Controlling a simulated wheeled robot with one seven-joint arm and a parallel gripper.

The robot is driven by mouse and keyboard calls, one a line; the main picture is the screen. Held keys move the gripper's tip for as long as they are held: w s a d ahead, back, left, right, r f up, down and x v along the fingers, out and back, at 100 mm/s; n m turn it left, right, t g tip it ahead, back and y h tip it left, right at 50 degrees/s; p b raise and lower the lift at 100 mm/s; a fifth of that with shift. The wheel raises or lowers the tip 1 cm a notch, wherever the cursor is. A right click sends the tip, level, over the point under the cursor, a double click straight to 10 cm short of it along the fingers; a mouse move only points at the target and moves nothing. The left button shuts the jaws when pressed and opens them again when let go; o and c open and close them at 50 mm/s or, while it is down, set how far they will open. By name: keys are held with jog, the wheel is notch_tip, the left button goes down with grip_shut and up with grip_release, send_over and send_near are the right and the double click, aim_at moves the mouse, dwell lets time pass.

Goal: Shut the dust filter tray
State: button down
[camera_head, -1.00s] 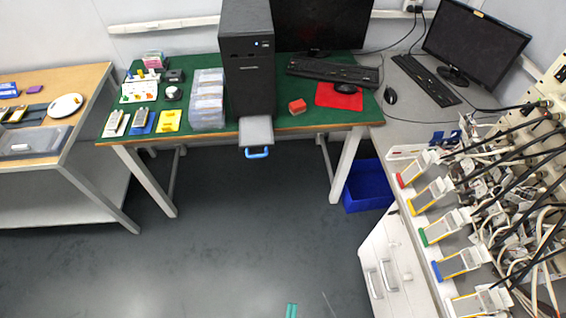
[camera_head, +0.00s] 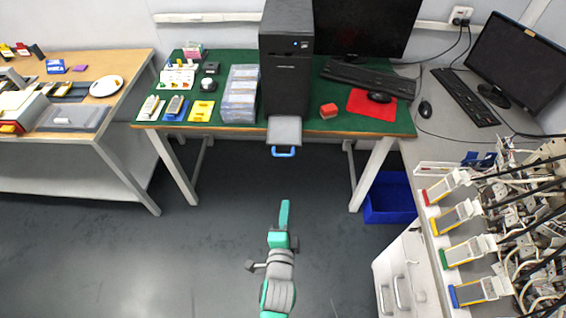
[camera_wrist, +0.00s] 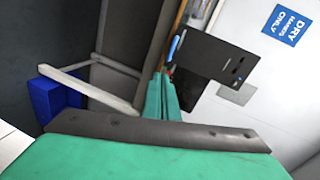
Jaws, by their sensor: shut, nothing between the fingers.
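The dust filter tray (camera_head: 284,131) is a grey flat tray with a blue handle (camera_head: 284,152). It sticks out of the bottom front of the black computer tower (camera_head: 287,60), past the edge of the green table. My gripper (camera_head: 284,204) is shut and empty, over the floor in front of the tray and apart from it. In the wrist view my closed fingers (camera_wrist: 163,90) point toward the tower (camera_wrist: 217,60), and the blue handle (camera_wrist: 174,48) shows just beyond their tips.
Clear plastic boxes (camera_head: 240,94) stand left of the tower. A red block (camera_head: 328,111), a keyboard (camera_head: 368,77) and a mouse on a red mat are to its right. A blue bin (camera_head: 390,199) sits on the floor under the table. The floor in front is free.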

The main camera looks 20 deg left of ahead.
jog(key=w+a+r+m, duration=0.1)
jog(key=w+a+r, duration=0.1)
jog(key=w+a, duration=0.15)
send_near(283, 156)
jog(key=shift+m+y, duration=0.3)
jog(key=shift+y, duration=0.1)
jog(key=x, duration=0.6)
jog(key=shift+w+d+f, duration=0.15)
jog(key=shift+w+d, duration=0.05)
jog(key=shift+w, duration=0.05)
